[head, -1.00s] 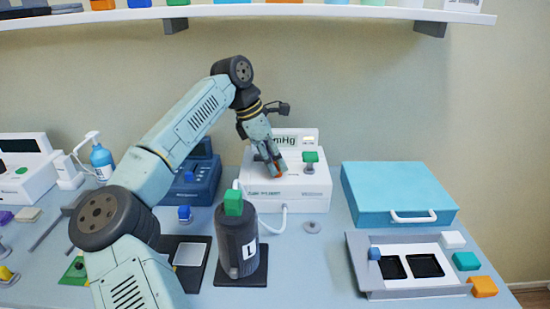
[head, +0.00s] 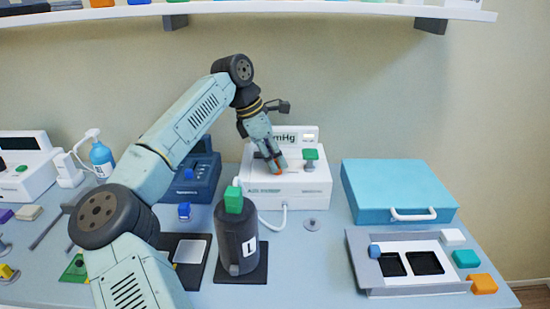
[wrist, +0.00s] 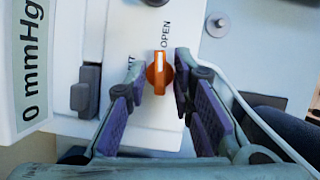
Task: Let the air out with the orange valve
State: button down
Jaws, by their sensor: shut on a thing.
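The white line on the knob points up in the wrist view, toward the printed word OPEN. A second label at its left is partly hidden by a finger. The unit's display (wrist: 30,60) reads 0 mmHg. In the head view my gripper (head: 276,164) comes down on the valve from the upper left and covers much of it.
A green-topped knob (head: 310,155) stands on the unit right of my gripper. A dark bottle (head: 236,245) with a green cap stands in front, by a white hose (head: 272,225). A teal case (head: 398,185) and a grey tray (head: 370,278) lie to the right.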

jog(key=shift+f+n+b, duration=0.1)
jog(key=shift+n+b, duration=0.2)
jog(key=n+t+b, duration=0.1)
jog(key=n+b, duration=0.1)
jog(key=n, duration=0.1)
jog(key=shift+s+f+b, duration=0.1)
jog(key=shift+b, duration=0.2)
jog(key=n+b, duration=0.1)
jog(key=n, duration=0.1)
jog(key=n+t+y+b, duration=0.1)
jog(key=n+b, duration=0.1)
jog(key=shift+s+d+t, duration=0.1)
jog(key=shift+t, duration=0.2)
jog(key=n+t+y+b, duration=0.1)
jog(key=n+y+b, duration=0.1)
jog(key=n+b, duration=0.1)
jog(key=shift+d+n, duration=0.1)
jog(key=shift+n, duration=0.8)
jog(key=shift+d+r+n+y+b, duration=0.1)
jog(key=shift+n+y+b, duration=0.25)
jog(key=shift+n+b, duration=0.45)
jog(key=shift+r+n+y+b, duration=0.1)
jog(key=shift+n+y+b, duration=0.25)
jog(key=shift+n, duration=0.75)
jog(key=c, duration=1.7)
grip_release()
